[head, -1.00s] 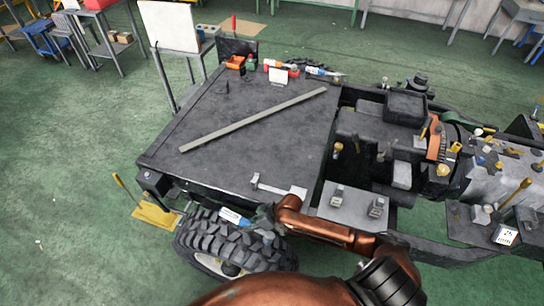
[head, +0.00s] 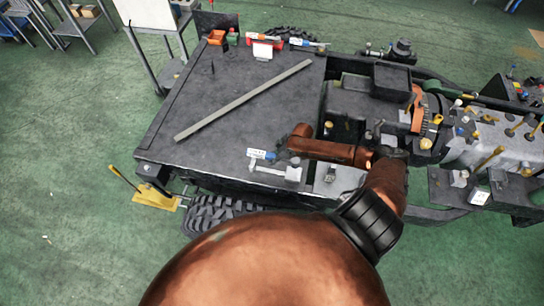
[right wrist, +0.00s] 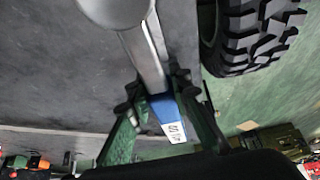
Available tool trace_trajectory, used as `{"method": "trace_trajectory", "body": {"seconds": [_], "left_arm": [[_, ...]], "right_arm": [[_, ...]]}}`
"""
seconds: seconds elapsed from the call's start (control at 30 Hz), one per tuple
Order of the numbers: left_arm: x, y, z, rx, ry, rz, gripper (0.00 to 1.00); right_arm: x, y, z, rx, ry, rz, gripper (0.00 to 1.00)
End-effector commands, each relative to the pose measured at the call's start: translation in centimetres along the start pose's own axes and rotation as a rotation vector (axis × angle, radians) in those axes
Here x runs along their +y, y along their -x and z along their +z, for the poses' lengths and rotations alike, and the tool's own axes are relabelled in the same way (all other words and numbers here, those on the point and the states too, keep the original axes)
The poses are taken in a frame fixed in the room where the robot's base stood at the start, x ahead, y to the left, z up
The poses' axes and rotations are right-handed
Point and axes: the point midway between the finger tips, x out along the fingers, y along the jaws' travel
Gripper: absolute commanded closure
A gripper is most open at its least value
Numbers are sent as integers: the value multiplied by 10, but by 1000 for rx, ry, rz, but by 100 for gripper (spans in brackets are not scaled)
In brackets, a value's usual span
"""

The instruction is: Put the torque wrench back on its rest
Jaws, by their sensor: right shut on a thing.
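The pale metal rest (head: 292,173) lies on the deck edge just below the wrench in the picture. The wrench hides part of it, and I cannot tell whether they touch. My left gripper is out of view.
A long grey bar (head: 245,100) lies diagonally across the dark deck (head: 210,150). Engine parts (head: 350,105) crowd the right. A tyre (head: 215,213) sits below the front edge.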

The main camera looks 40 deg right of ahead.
Motion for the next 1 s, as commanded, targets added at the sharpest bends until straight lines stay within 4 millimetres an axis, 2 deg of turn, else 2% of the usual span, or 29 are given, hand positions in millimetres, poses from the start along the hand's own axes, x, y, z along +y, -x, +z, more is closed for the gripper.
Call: {"method": "trace_trajectory", "body": {"seconds": [0.53, 0.8, 1.0], "left_arm": [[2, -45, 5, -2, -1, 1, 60], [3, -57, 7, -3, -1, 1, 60], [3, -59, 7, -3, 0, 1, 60]], "right_arm": [[0, -44, 18, 4, 2, 1, 100], [0, -60, 26, 4, 1, 1, 100], [0, -63, 27, 5, 2, 1, 100]]}}
